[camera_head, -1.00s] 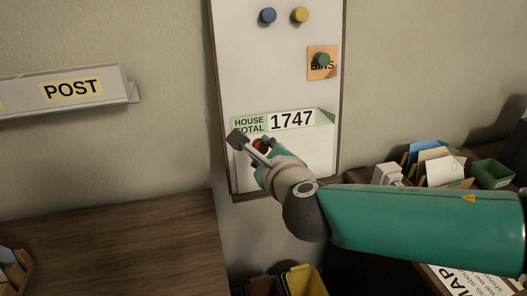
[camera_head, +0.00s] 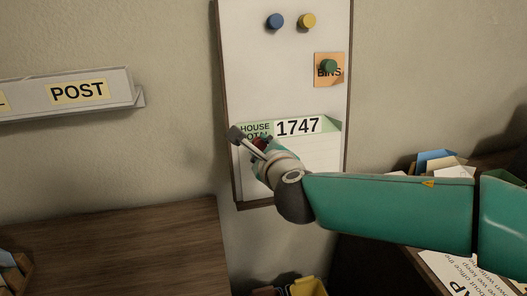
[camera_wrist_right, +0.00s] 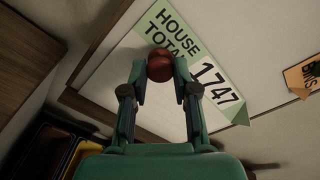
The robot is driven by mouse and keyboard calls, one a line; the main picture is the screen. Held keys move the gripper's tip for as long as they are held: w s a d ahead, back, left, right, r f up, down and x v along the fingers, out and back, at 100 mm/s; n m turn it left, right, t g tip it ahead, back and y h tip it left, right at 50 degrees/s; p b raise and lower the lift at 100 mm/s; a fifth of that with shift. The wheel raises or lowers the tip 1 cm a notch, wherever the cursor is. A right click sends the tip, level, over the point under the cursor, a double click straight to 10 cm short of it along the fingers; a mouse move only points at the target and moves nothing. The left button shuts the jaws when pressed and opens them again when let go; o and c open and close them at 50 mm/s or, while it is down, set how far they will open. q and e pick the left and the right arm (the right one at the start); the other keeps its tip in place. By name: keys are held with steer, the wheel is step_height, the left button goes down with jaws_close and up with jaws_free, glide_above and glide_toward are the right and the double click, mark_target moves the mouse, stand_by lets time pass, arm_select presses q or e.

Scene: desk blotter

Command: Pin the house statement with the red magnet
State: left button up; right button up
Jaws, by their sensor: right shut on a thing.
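The house statement (camera_head: 318,152) is a pale sheet with a green header reading HOUSE TOTAL 1747. It lies against the lower part of the whiteboard (camera_head: 262,75). My right gripper (camera_head: 257,143) is shut on the red magnet (camera_wrist_right: 160,66), a round red knob between its fingertips. In the head view the magnet (camera_head: 261,141) is partly hidden by the gripper and overlaps the word TOTAL. In the wrist view it covers the header's edge beside TOTAL (camera_wrist_right: 200,79). I cannot tell whether it touches the sheet. My left gripper is not in view.
A blue magnet (camera_head: 275,21) and a yellow magnet (camera_head: 307,20) sit high on the board. A green magnet (camera_head: 328,66) is on an orange BINS note (camera_head: 322,80). A POST shelf (camera_head: 110,97) hangs at the left, above a bare wooden desk (camera_head: 120,245).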

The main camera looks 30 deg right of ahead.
steer(key=shift+w+d+f, duration=0.15)
steer(key=shift+w, duration=0.4)
stand_by(1.6)
steer(key=o, duration=1.1)
steer(key=v, duration=1.2)
